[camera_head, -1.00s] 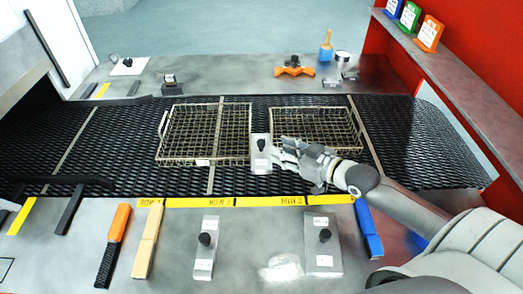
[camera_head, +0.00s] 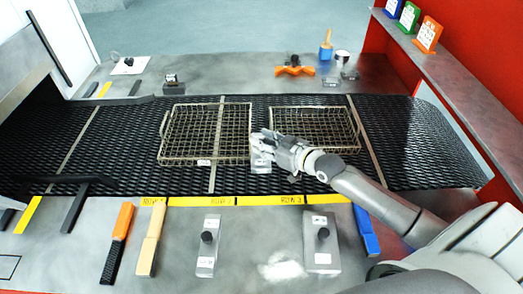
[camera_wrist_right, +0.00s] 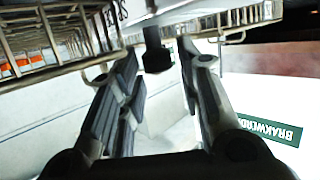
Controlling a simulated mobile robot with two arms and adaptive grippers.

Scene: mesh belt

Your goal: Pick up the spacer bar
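A grey metal bar with a black knob and a white label, which looks like the spacer bar (camera_head: 261,166), stands on the mesh belt between the two wire baskets. My right gripper (camera_head: 262,143) is over its top and hides its knob in the head view. In the right wrist view the black knob (camera_wrist_right: 156,57) lies between the two fingers of my right gripper (camera_wrist_right: 160,75). The fingers are apart, with a gap to the knob on each side. My left gripper is not in view.
Wire baskets stand close on the left (camera_head: 203,157) and right (camera_head: 350,148) of the bar. Two more knobbed metal blocks (camera_head: 206,262) (camera_head: 322,262) rest on the front table. A yellow strip (camera_head: 270,201) edges the belt (camera_head: 410,160), which is clear at far right.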

